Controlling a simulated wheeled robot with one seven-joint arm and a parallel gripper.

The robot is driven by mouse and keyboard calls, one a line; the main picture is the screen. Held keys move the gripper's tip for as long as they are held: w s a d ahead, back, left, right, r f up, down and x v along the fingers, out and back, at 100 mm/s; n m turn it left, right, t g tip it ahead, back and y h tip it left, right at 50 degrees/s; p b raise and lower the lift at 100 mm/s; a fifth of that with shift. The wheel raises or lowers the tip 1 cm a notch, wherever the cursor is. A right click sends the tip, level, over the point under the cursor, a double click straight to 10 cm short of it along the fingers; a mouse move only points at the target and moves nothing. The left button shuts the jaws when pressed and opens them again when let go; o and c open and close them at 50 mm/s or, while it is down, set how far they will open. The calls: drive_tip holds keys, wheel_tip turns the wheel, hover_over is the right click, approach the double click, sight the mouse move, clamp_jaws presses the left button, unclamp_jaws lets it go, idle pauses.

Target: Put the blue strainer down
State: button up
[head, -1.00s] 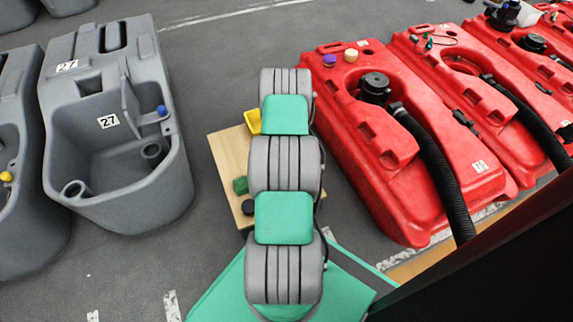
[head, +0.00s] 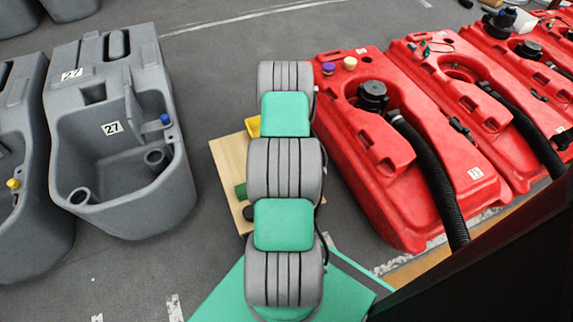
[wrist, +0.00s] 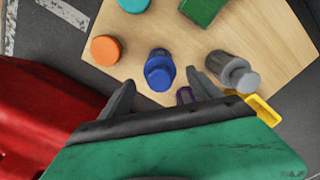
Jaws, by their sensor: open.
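The blue strainer (wrist: 160,70) stands on the light wooden board (wrist: 130,42) in the wrist view. My gripper (wrist: 160,79) is open, with its two dark fingers apart on either side of the strainer's near side. I cannot tell whether either finger touches it. In the head view my arm hides much of the board (head: 229,160), and neither my gripper nor this strainer shows there.
Near the strainer are an orange cylinder (wrist: 105,50), a grey piece (wrist: 232,72), a green block (wrist: 202,10), a yellow piece (wrist: 262,112) and a partly hidden purple piece (wrist: 184,95). Grey tanks (head: 120,190) stand left, red tanks (head: 400,215) right.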

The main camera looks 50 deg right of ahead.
wheel_tip(320, 180, up, 5)
drive_tip(key=shift+p, duration=0.65)
drive_tip(key=w+a+r+n+t, duration=0.1)
drive_tip(key=w+a+r+n, duration=0.3)
drive_tip(key=a+r, duration=0.65)
drive_tip(key=w+a+r+n, duration=0.3)
drive_tip(key=w+a+r, duration=0.2)
drive_tip(key=a+r, duration=0.55)
drive_tip(key=s+a+r+n, duration=0.2)
drive_tip(key=s+a, duration=0.2)
drive_tip(key=a, duration=0.3)
drive_tip(key=s+a+r+n, duration=0.3)
drive_tip(key=s+a, duration=0.1)
drive_tip(key=a, duration=0.3)
drive_tip(key=s+a+r+n+t, duration=0.1)
drive_tip(key=s+a+r+n, duration=0.1)
drive_tip(key=s+a, duration=0.2)
drive_tip(key=a, duration=0.2)
drive_tip(key=shift+s+a+r+n, duration=0.15)
drive_tip(key=shift+a+n, duration=0.15)
drive_tip(key=shift+a, duration=0.1)
